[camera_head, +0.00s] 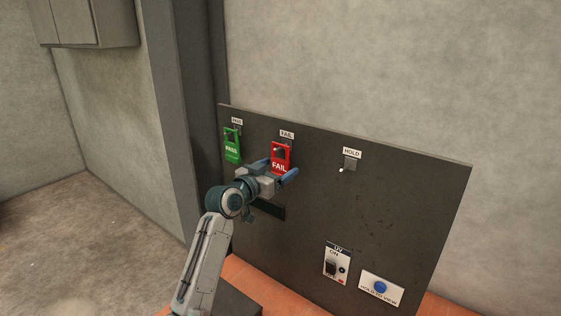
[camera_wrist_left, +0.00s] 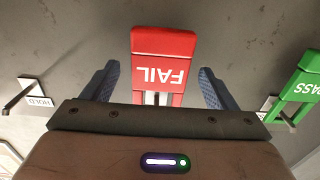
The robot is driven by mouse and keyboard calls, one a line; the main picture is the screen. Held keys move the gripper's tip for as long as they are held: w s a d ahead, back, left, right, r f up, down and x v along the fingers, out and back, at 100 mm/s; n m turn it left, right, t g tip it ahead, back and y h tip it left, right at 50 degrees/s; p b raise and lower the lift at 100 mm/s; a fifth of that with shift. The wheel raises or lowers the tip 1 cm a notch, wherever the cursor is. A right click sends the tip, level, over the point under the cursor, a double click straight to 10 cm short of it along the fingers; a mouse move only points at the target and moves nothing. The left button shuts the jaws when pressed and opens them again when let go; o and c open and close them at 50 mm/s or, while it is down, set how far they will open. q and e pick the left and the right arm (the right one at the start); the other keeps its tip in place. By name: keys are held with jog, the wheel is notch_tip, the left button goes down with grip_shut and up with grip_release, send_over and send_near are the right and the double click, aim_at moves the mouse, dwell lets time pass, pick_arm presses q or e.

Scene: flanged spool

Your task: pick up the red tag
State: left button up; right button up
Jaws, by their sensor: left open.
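The red tag (camera_head: 280,160), marked FAIL, hangs on the dark upright panel below a small FAIL label. My left gripper (camera_head: 276,172) is in front of the tag, with its blue fingers spread on either side of it. In the left wrist view, the red tag (camera_wrist_left: 164,62) appears upside down between the two open fingers (camera_wrist_left: 158,88), with a gap on each side. The tag's end nearest the gripper body is hidden behind it in that view. My right gripper is not in view.
A green PASS tag (camera_head: 232,146) hangs to the left of the red tag. A bare peg (camera_head: 348,166) under the HOLD label is to the right. A UV switch (camera_head: 336,265) and a blue button (camera_head: 380,287) are low on the panel (camera_head: 400,200).

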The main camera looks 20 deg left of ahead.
pick_arm(q)
jog(key=shift+w+d+f, duration=0.1)
jog(key=shift+w+d, duration=0.05)
jog(key=shift+w, duration=0.15)
jog(key=shift+s, duration=0.1)
jog(key=c, duration=1.1)
jog(key=shift+o, duration=0.2)
